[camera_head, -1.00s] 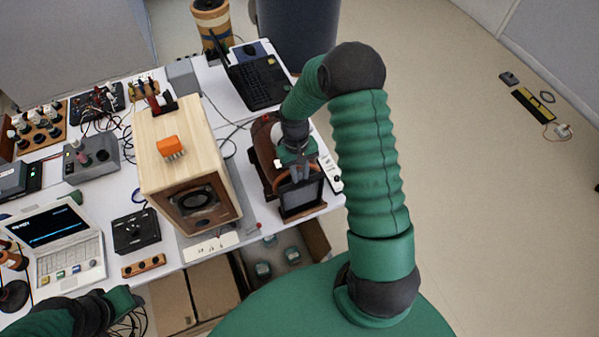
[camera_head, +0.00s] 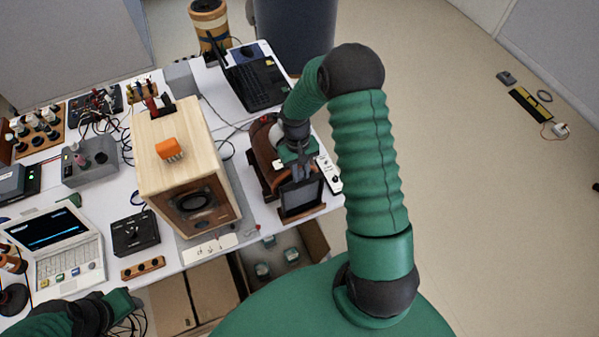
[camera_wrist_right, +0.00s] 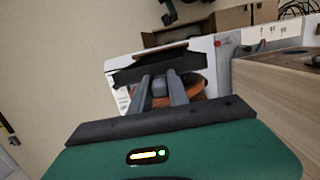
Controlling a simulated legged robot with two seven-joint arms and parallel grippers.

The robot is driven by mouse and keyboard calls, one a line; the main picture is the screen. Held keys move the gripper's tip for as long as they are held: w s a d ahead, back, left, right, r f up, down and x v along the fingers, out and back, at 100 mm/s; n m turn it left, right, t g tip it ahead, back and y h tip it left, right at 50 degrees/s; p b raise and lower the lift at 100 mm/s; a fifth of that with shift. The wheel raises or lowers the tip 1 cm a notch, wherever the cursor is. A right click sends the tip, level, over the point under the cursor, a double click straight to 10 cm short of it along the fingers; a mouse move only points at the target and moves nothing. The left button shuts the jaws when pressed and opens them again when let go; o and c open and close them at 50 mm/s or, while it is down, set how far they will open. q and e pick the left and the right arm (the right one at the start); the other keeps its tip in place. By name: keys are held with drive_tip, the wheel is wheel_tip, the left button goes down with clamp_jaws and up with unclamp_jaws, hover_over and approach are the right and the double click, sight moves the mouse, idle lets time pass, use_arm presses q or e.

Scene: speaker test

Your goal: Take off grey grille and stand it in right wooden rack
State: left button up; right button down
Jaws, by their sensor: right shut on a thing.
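The wooden speaker box (camera_head: 226,198) stands on the white table, its front with round drivers uncovered. My right gripper (camera_head: 300,176) is shut on the grille's upper edge. Whether the grille rests in a slot is hidden. My left gripper (camera_head: 122,301) is at the lower left; its fingers cannot be made out.
An orange block (camera_head: 169,150) sits on the speaker. A black laptop (camera_head: 258,84) is behind the rack, and a white power strip (camera_head: 329,174) lies at its right. An open cardboard box (camera_head: 312,238) is below the table edge. Cables lie behind the speaker.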

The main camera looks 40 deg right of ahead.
drive_tip(key=shift+f+b, duration=0.6)
drive_tip(key=shift+f, duration=0.35)
idle(0.6)
drive_tip(key=c, duration=1.2)
unclamp_jaws()
drive_tip(key=shift+o, duration=0.2)
wheel_tip(320, 180, up, 17)
drive_tip(key=w+b, duration=0.2)
drive_tip(key=b, duration=0.1)
drive_tip(key=s+a+f+n+t+b, duration=0.1)
drive_tip(key=s+a+f+t+b, duration=0.1)
drive_tip(key=s+a+f, duration=0.2)
drive_tip(key=s+a+f+n+t+b, duration=0.2)
drive_tip(key=s+a+f, duration=0.3)
drive_tip(key=a, duration=0.6)
drive_tip(key=shift+s+f+n+b, duration=0.25)
drive_tip(key=shift+f+n+b, duration=0.05)
drive_tip(key=shift+f+b, duration=0.3)
